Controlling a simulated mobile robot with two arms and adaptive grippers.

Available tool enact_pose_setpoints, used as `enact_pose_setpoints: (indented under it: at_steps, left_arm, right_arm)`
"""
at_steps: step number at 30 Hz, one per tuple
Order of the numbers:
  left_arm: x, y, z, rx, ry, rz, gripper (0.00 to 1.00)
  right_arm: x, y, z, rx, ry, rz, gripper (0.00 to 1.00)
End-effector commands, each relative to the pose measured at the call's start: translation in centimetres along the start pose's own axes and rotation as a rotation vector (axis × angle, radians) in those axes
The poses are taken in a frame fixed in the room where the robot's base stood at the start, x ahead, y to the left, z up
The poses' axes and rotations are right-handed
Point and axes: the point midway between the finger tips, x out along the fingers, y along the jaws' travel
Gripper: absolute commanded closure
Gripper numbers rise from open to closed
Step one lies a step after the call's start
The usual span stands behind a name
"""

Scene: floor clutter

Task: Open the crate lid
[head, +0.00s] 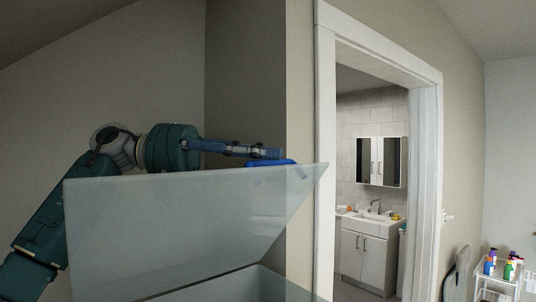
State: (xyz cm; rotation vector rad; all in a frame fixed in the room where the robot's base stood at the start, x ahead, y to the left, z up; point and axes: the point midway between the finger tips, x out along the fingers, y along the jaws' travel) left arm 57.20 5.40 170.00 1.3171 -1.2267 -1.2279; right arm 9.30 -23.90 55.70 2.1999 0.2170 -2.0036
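The crate lid (190,225) is a pale, translucent panel, tilted up steeply above the crate (240,287), whose upper part shows at the bottom edge of the head view. A blue piece (270,163) shows at the lid's top edge. My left arm reaches in from the left behind the lid. My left gripper (268,153) points right, just above the lid's top edge, beside the blue piece. I cannot tell if it touches the lid, or if its fingers are open or shut. My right gripper is not in view.
A wall corner stands close behind the lid. To the right, a white-framed doorway (325,150) opens onto a bathroom with a sink cabinet (365,255). A white cart (497,283) with several bottles stands at the far right, near a grey chair-like object (458,275).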

Motion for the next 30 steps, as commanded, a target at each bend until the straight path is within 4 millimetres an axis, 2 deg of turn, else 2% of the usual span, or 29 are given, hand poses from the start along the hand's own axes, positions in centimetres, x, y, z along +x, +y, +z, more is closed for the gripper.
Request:
enact_pose_setpoints:
  at_steps: [3, 11, 12, 15, 23, 30]
  left_arm:
    - [0.7, 0.0, 0.0, -0.001, -0.001, -0.001, 0.76]
    - [0.8, -0.1, 0.0, -0.002, 0.0, 0.0, 0.76]
    - [0.8, -0.1, 0.0, -0.002, 0.0, 0.0, 0.8]
    - [0.8, -0.1, 0.0, -0.002, 0.0, 0.0, 1.0]
    - [0.6, 0.0, -0.1, -0.007, 0.0, 0.005, 1.0]
    - [-1.2, 1.1, -1.9, -0.075, 0.001, 0.073, 1.0]
  right_arm:
    - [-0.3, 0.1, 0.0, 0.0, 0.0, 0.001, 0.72]
    - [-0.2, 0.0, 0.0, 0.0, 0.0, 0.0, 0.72]
    - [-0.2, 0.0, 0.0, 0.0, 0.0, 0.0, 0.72]
    - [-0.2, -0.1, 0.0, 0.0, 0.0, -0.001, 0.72]
    - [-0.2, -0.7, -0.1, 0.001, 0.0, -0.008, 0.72]
    - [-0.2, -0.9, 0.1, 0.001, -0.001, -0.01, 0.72]
